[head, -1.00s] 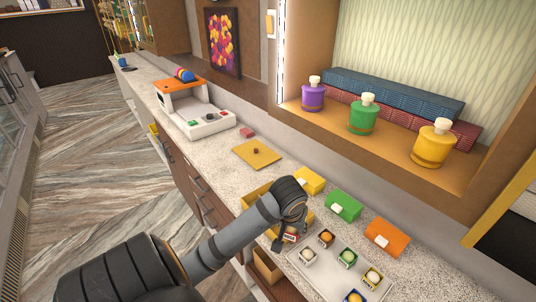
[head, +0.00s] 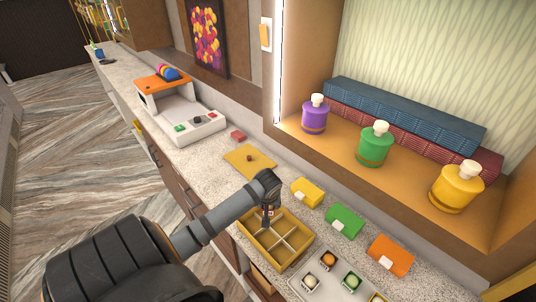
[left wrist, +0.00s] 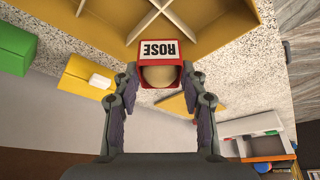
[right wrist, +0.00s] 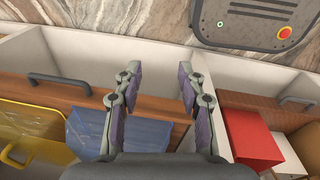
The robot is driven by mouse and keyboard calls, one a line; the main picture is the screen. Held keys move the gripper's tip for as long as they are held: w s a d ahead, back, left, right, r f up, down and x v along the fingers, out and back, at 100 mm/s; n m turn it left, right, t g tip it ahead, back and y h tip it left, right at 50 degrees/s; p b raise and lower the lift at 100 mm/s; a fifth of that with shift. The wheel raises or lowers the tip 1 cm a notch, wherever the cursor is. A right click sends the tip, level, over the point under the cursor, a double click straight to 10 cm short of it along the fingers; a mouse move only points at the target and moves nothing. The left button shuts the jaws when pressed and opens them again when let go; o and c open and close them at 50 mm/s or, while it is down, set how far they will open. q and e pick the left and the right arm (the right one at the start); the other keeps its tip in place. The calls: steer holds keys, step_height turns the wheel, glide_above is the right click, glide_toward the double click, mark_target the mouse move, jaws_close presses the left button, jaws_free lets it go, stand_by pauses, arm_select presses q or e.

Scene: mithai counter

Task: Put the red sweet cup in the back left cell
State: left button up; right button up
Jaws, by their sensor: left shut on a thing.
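The red sweet cup (left wrist: 165,58), labelled ROSE with a pale round sweet, is between the fingers of my left gripper (left wrist: 160,82), which is shut on it. In the head view the red cup (head: 267,211) shows small below my left gripper (head: 267,206), at the back left corner area of the yellow divided box (head: 290,254). The box's cells look empty where they show; the arm hides part of its left side. In the left wrist view the cup overlaps the box's wall (left wrist: 215,45). My right gripper (right wrist: 160,82) is open and empty, away from the counter top.
A pale tray (head: 300,291) with several sweet cups stands right of the box. Yellow (head: 307,191), green (head: 344,220) and orange (head: 391,254) boxes line the back. A yellow lid (head: 249,159) with a knob lies left. Below my right gripper are a blue bin (right wrist: 146,135) and a red block (right wrist: 248,138).

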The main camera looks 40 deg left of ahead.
arm_select(q)
steer(key=w+f, duration=0.1)
steer(key=a+f, duration=0.1)
steer(key=shift+w+a+f, duration=0.2)
steer(key=shift+w+f, duration=0.25)
steer(key=shift+f, duration=0.15)
steer(key=shift+a+f, duration=0.15)
steer(key=shift+a, duration=0.05)
step_height(320, 180, down, 3)
steer(key=shift+w+a+f+p, duration=0.1)
steer(key=shift+w+a+p, duration=0.05)
steer(key=shift+p, duration=0.9)
steer(key=shift+f, duration=0.1)
arm_select(e)
step_height(320, 180, up, 2)
steer(key=shift+a+r, duration=0.1)
steer(key=shift+a, duration=0.05)
arm_select(q)
steer(key=shift+f, duration=0.15)
steer(key=o, duration=0.9)
steer(key=shift+c, duration=0.2)
